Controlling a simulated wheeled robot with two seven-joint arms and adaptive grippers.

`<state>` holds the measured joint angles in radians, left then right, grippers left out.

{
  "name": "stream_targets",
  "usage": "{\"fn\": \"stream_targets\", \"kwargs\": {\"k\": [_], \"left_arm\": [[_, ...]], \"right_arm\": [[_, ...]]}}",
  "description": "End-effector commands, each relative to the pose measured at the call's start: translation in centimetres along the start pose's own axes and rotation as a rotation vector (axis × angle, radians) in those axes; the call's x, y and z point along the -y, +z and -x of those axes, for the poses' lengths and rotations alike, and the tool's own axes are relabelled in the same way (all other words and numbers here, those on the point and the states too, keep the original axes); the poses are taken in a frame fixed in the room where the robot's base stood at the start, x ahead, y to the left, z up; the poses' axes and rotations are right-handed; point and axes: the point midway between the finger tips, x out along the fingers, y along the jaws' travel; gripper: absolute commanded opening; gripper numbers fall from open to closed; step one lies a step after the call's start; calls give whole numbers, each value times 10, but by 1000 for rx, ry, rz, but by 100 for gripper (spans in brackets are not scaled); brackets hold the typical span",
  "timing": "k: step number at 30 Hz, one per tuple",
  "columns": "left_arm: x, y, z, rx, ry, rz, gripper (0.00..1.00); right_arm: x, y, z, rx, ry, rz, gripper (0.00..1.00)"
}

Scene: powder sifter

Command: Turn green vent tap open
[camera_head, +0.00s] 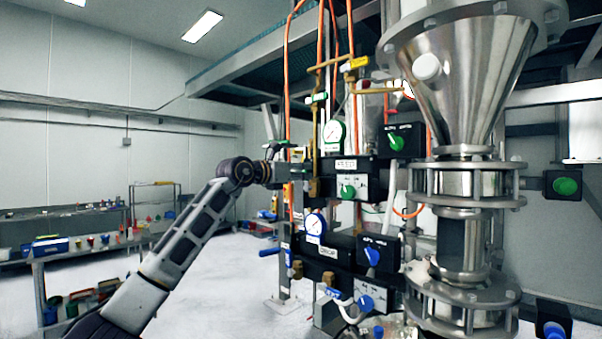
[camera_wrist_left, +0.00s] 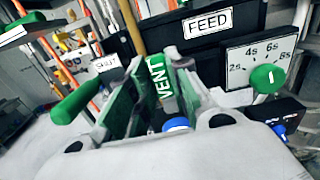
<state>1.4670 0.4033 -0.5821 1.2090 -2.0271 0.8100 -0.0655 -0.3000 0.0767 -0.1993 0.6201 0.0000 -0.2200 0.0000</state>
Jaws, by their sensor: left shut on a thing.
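The green vent tap shows in the left wrist view as a green piece lettered VENT (camera_wrist_left: 160,84), upright between my fingers. My left gripper (camera_wrist_left: 153,92) is shut on it; the fingers hide much of it. A green rounded bar (camera_wrist_left: 78,101) sticks out to the left of the fingers; I cannot tell whether it belongs to the same tap. A SHUT label (camera_wrist_left: 107,64) is behind that bar. In the head view my left gripper (camera_head: 298,172) is at the brass pipes, left of the feed panel, and the held part is hard to make out. My right gripper is not in view.
The black FEED panel (camera_wrist_left: 240,22) is just beyond the fingers, with a green-knobbed dial (camera_wrist_left: 264,77) to the right. A steel hopper (camera_head: 470,75) stands to the right. Gauges (camera_head: 334,132), orange hoses and blue knobs (camera_head: 372,256) crowd around. The floor at left is open.

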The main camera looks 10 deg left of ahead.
Motion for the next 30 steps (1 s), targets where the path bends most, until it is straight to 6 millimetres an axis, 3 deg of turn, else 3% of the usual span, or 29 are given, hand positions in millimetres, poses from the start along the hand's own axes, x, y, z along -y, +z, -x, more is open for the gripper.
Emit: {"fn": "stream_targets", "kwargs": {"k": [3,4,9,23,30], "left_arm": [[0,-3,-1,-6,0,3,0],[0,-3,-1,-6,0,3,21],[0,-2,0,-4,0,2,41],[0,0,2,-1,0,0,41],[-1,0,15,0,1,-1,41]], "right_arm": [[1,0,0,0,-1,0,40],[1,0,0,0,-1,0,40],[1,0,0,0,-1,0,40],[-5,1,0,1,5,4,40],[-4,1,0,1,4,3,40]]}}
